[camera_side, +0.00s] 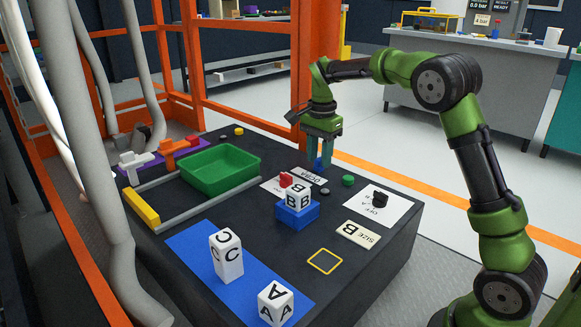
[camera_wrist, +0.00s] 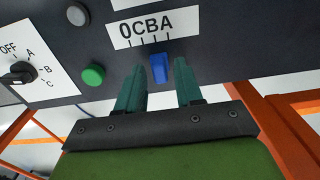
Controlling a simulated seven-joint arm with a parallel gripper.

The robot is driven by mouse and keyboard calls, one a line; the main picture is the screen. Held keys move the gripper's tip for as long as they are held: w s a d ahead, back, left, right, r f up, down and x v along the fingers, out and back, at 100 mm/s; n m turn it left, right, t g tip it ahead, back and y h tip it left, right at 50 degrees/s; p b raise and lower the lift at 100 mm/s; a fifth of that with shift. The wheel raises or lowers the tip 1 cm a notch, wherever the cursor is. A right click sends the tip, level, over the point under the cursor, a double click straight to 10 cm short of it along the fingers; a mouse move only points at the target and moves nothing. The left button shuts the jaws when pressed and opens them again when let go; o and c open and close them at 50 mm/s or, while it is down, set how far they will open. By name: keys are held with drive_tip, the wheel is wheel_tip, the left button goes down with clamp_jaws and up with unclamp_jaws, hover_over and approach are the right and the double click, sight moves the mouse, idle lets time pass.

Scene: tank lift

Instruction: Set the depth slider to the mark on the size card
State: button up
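The size card (camera_side: 357,233) lies on the dark table and reads "SIZE B". The depth slider's blue knob (camera_wrist: 158,68) stands below a white scale marked 0, C, B, A (camera_wrist: 152,28). The knob is near the B and A marks; I cannot tell exactly which it lines up with. In the side view the knob (camera_side: 318,163) is partly hidden under my gripper. My gripper (camera_wrist: 157,75) is open, one finger on each side of the knob, with gaps visible. In the side view my gripper (camera_side: 321,150) points down at the table's far edge.
A rotary dial (camera_wrist: 22,72) marked OFF, A, B, C and a green button (camera_wrist: 93,75) are nearby. Block B (camera_side: 297,197) stands on a blue block (camera_side: 297,214). Blocks C (camera_side: 227,257) and A (camera_side: 275,303) stand nearer. A green tray (camera_side: 220,168) is at left.

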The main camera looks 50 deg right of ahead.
sight(319, 158)
drive_tip(key=shift+o, duration=0.2)
wheel_tip(319, 158, up, 17)
idle(0.7)
drive_tip(key=shift+f, duration=0.1)
